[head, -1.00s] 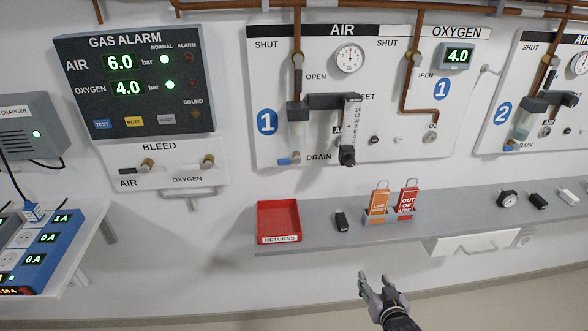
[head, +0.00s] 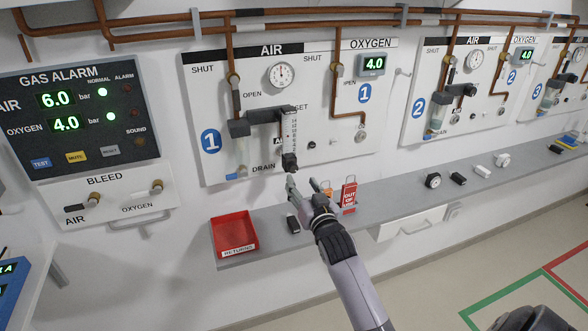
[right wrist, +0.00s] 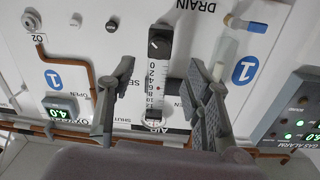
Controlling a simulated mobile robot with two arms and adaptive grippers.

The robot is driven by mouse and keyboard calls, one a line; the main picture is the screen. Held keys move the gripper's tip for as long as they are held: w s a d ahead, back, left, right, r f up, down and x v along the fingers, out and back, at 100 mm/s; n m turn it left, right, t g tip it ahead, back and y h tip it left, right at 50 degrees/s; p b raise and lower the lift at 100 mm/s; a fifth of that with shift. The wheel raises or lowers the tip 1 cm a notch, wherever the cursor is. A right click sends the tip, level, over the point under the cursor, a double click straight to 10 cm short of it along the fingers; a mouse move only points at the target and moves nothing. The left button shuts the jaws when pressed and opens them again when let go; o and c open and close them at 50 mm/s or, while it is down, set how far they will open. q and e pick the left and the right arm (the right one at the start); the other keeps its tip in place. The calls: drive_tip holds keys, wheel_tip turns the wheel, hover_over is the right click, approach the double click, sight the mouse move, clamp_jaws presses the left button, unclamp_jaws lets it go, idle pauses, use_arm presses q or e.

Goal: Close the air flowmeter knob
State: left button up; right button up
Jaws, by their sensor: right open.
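The air flowmeter (head: 290,128) is a clear upright tube with a dark scale on bay 1's panel, and its black knob (head: 289,162) is at its lower end. My right gripper (head: 302,183) is open and empty, just below the knob in the head view. In the right wrist view the picture is upside down; the knob (right wrist: 159,42) and flowmeter tube (right wrist: 157,75) lie between the two open fingers (right wrist: 160,72). The fingers appear apart from the knob. My left gripper is not in view.
A grey shelf (head: 270,224) runs below the panel. A drain bowl with a blue tap (head: 236,175) hangs left of the flowmeter.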

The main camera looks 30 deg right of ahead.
sight(294, 169)
drive_tip(key=x, duration=0.7)
drive_tip(key=shift+w+p, duration=0.2)
drive_tip(key=shift+p, duration=0.2)
drive_tip(key=shift+f, duration=0.1)
drive_tip(key=shift+c, duration=0.2)
clamp_jaws()
